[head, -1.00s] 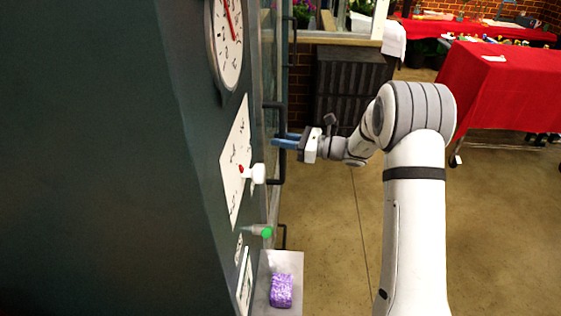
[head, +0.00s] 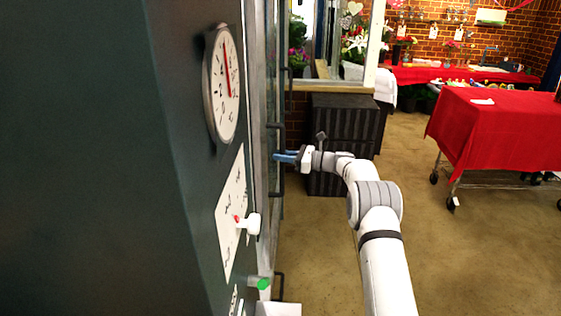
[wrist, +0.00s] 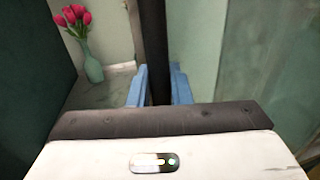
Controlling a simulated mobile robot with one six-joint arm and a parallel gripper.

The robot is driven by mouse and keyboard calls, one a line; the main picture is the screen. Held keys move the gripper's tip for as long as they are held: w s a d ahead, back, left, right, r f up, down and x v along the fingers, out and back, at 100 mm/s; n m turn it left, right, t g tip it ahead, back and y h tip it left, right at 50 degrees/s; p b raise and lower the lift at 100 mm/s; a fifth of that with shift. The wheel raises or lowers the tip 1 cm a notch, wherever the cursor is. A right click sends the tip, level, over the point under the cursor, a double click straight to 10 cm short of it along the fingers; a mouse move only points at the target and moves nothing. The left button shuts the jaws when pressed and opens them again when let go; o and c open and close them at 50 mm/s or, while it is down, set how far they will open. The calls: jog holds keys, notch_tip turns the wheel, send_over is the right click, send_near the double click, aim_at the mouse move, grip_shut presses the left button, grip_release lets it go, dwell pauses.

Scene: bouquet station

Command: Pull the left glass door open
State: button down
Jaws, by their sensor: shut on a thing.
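My gripper (head: 284,156) is shut on a black vertical bar handle (head: 278,181) on the glass front of the dark cabinet. In the wrist view my gripper's blue fingers (wrist: 158,88) stand on both sides of the handle (wrist: 153,35). The glass door (head: 273,85) is seen nearly edge-on in the head view. In the wrist view a pale glass panel (wrist: 190,35) is right of the bar. How far the door stands open cannot be told.
Red tulips (wrist: 72,15) in a green vase (wrist: 92,66) stand left of the handle. A round dial (head: 222,85) and a white switch (head: 250,223) are on the near cabinet wall. A black ribbed box (head: 345,125) is behind my arm. A red-covered table (head: 495,130) is at right, with open floor before it.

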jog(key=shift+w, duration=0.6)
jog(key=c, duration=1.4)
grip_release()
jog(key=shift+d, duration=0.15)
jog(key=shift+b+v, duration=0.95)
jog(key=shift+v, duration=2.85)
